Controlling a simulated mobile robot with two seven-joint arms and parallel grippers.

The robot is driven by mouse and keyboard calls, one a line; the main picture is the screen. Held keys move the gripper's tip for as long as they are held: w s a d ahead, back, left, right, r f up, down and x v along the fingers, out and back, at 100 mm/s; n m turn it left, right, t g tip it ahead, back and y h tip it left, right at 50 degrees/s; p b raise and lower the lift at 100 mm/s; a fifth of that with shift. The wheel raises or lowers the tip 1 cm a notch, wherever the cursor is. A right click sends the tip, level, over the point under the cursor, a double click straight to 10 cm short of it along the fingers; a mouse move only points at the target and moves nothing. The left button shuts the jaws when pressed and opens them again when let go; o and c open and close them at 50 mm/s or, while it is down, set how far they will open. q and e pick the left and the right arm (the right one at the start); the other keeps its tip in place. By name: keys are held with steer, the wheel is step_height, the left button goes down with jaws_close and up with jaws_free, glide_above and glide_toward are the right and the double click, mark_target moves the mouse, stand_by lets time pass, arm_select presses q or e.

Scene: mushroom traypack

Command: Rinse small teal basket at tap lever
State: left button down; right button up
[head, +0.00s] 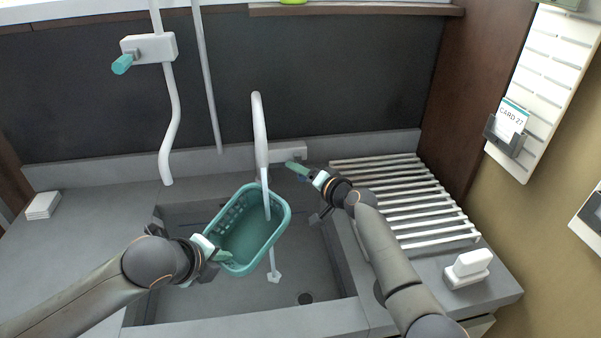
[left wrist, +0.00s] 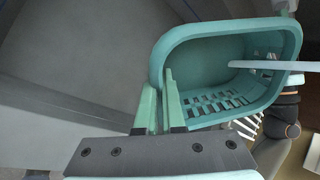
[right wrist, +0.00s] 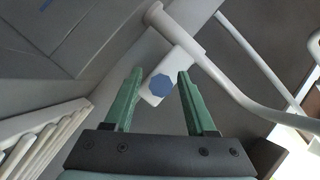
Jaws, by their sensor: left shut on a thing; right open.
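The small teal basket (head: 236,241) is tilted over the sink under the white spout (head: 260,130). My left gripper (head: 222,256) is shut on its near-left rim, and the left wrist view shows the fingers on the basket wall (left wrist: 205,55). A pale, water-like stream (head: 267,205) runs from the spout into the basket and shows again below it. My right gripper (head: 298,169) is open beside the tap's white base (head: 290,150). In the right wrist view, a blue octagonal knob (right wrist: 160,85), seemingly the tap lever, lies between the spread fingertips; contact cannot be told.
The grey sink basin (head: 325,280) lies below the basket. A slatted white drying rack (head: 400,190) stands to the right, near my right arm. A wall valve with a teal handle (head: 122,64) is at upper left. A white block (head: 468,268) sits at the right counter edge.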

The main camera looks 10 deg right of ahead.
jaws_close()
stand_by(1.3)
